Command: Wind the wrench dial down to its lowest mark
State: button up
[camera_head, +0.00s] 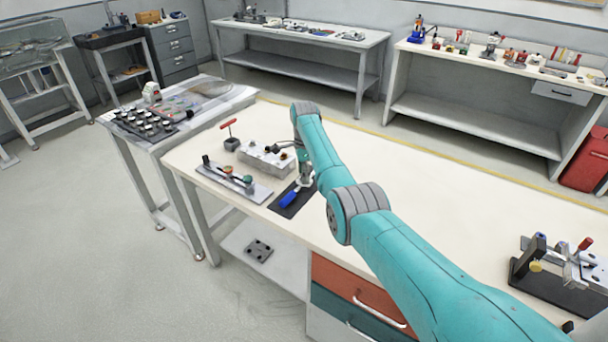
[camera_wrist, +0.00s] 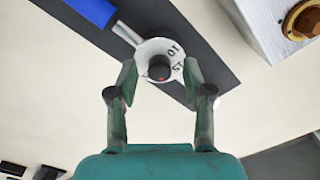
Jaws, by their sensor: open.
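The torque wrench's blue handle (camera_head: 288,199) lies on a black mat (camera_head: 281,211) on the white bench. In the wrist view the blue handle (camera_wrist: 95,11) and its metal shaft lead to a round white dial (camera_wrist: 158,48). Numbers that look like 10 and 15 show on the dial. A dark knob (camera_wrist: 159,68) with a small red mark sits at its centre. My gripper (camera_wrist: 160,74) is open, one finger on each side of the knob, with gaps visible. I cannot tell its height over the dial. In the head view my arm hides most of the dial.
A metal block (camera_head: 265,160) with brass fittings stands close behind the mat; its corner shows in the wrist view (camera_wrist: 272,22). A clamp fixture (camera_head: 560,268) stands at the right. The bench between is clear.

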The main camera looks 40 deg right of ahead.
jog(key=shift+f, duration=0.25)
grip_shut()
